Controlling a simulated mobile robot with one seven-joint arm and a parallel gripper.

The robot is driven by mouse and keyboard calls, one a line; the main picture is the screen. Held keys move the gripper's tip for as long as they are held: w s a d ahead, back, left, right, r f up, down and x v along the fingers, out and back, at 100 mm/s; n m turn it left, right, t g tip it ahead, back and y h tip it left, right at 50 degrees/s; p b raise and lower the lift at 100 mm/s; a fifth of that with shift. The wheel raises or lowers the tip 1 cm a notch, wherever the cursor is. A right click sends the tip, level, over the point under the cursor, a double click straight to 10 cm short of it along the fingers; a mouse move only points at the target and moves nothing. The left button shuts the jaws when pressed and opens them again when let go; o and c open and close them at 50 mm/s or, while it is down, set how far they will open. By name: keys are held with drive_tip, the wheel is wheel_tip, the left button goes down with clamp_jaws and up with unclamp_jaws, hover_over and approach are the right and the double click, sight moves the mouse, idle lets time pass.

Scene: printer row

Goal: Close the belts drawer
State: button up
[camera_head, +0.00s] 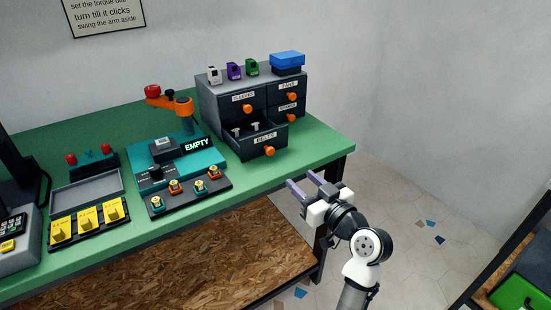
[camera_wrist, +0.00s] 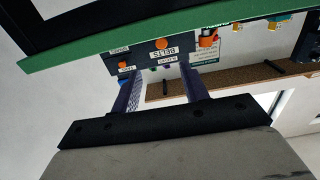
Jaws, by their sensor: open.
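The belts drawer (camera_head: 265,139) is the lower left drawer of a dark grey cabinet (camera_head: 208,97) on the green bench. It is pulled out, its label reads BELTS, and small light parts show inside. Its orange knob (camera_head: 270,151) is on the front. My gripper (camera_head: 302,183) is open and empty, off the bench's front edge, in front of the drawer and to its right in the head view. In the wrist view, the image is upside down; the drawer's BELTS label (camera_wrist: 163,53) and orange knob (camera_wrist: 162,43) show beyond my open fingers (camera_wrist: 163,88).
The sleeves drawer (camera_head: 243,99), fans drawer (camera_head: 289,86) and the drawer below it (camera_head: 288,108) look shut. A teal fixture marked EMPTY (camera_head: 175,160) and a tray of small knobbed pieces (camera_head: 188,192) stand left of the cabinet. Bench (camera_head: 320,146) right of the drawer is clear.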

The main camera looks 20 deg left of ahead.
sight(271, 152)
drive_tip(key=p+x, duration=0.2)
drive_tip(key=x, duration=1)
drive_tip(key=shift+w+a+r+p, duration=0.1)
drive_tip(key=shift+w+a+p, duration=0.05)
drive_tip(key=shift+a+p, duration=0.2)
drive_tip(key=shift+c, duration=0.5)
clamp_jaws()
